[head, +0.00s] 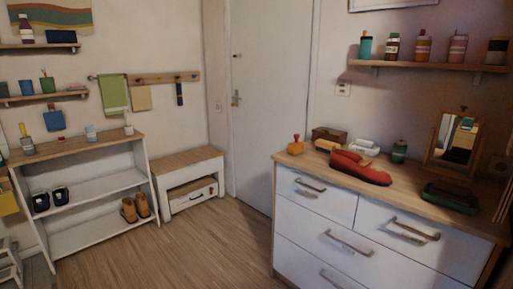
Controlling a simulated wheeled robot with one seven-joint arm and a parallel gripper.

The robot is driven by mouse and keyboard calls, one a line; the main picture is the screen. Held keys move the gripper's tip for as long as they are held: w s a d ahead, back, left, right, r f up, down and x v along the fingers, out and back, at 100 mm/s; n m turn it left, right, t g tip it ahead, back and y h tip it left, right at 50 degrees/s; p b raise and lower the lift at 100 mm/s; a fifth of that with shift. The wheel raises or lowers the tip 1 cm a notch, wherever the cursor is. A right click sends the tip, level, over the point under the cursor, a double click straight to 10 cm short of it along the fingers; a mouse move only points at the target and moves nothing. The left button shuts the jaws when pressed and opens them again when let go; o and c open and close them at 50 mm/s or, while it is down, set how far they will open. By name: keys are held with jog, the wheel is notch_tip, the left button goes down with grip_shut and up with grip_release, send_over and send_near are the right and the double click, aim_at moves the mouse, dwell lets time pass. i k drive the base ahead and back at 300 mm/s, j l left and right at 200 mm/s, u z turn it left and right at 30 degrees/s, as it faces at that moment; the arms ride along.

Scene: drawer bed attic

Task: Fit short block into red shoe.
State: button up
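The red shoe (362,168) lies on the wooden top of the white dresser (407,189), toward its left half. It is long and low, with its toe toward the right and its opening at the left; the inside is too small to make out. I cannot tell for sure which thing is the short block. A small orange block-like item with a knob (296,147) stands left of the shoe, and a short pale piece (327,145) lies just behind the shoe's left end. My gripper is not in view.
A dark brown box (329,134), white rolls (363,147), a green jar (399,151), a mirror (454,140) and a dark green tray (450,197) share the dresser top. A shelf rack (95,189) and low bench (187,160) stand left. The floor (185,245) between is clear.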

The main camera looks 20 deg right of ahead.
aim_at(370, 171)
jog(key=i, duration=2.05)
jog(key=i+z, duration=0.2)
jog(key=i, duration=0.25)
jog(key=i+j+z, duration=0.2)
jog(key=i, duration=0.25)
jog(key=i+j+z, duration=0.15)
jog(key=i, duration=0.3)
jog(key=z, duration=0.15)
